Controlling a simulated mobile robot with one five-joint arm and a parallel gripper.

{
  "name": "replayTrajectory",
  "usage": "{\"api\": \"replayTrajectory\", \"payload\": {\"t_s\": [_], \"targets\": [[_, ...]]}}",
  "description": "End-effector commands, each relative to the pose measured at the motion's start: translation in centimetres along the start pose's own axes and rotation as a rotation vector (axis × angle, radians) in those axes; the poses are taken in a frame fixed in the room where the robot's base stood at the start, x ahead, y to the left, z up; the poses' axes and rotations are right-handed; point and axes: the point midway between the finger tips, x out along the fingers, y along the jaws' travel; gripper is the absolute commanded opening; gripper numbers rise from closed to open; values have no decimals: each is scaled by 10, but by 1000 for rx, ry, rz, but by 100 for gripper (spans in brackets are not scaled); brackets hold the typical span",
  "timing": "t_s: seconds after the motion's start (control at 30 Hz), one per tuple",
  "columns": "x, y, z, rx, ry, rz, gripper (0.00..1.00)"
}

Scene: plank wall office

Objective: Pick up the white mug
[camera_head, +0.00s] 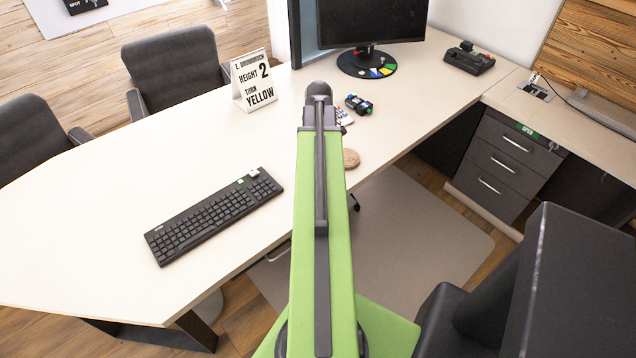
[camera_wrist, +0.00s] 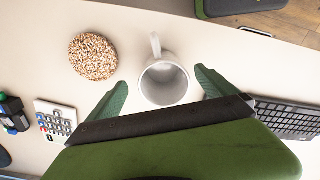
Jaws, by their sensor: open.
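The white mug (camera_wrist: 165,82) stands upright on the pale desk in the wrist view, with its open mouth facing the camera and its handle pointing to the top of the picture. My gripper (camera_wrist: 157,92) is open, with one green finger to the left of the mug and one to the right. Both fingers look apart from the mug, and nothing is held. In the head view the mug is not visible; my green arm covers that part of the desk, and my gripper cannot be made out there.
A round speckled coaster-like disc (camera_wrist: 93,56) lies left of the mug. A calculator (camera_wrist: 55,121) and a small dark object (camera_wrist: 13,114) lie farther left. A black keyboard (camera_head: 214,214) lies to the right in the wrist view. A sign (camera_head: 253,80) and monitor (camera_head: 372,22) stand farther back. The desk's left part (camera_head: 80,220) is clear.

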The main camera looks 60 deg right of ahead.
Motion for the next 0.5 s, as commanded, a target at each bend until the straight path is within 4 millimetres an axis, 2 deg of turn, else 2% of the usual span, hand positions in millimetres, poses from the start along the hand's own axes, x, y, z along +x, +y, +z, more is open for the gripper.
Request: {"api": "replayTrajectory", "payload": {"t_s": [0.17,0.5], "targets": [[4,0,0,0,0,0,96],[54,-4,-2,1,0,0,96]]}}
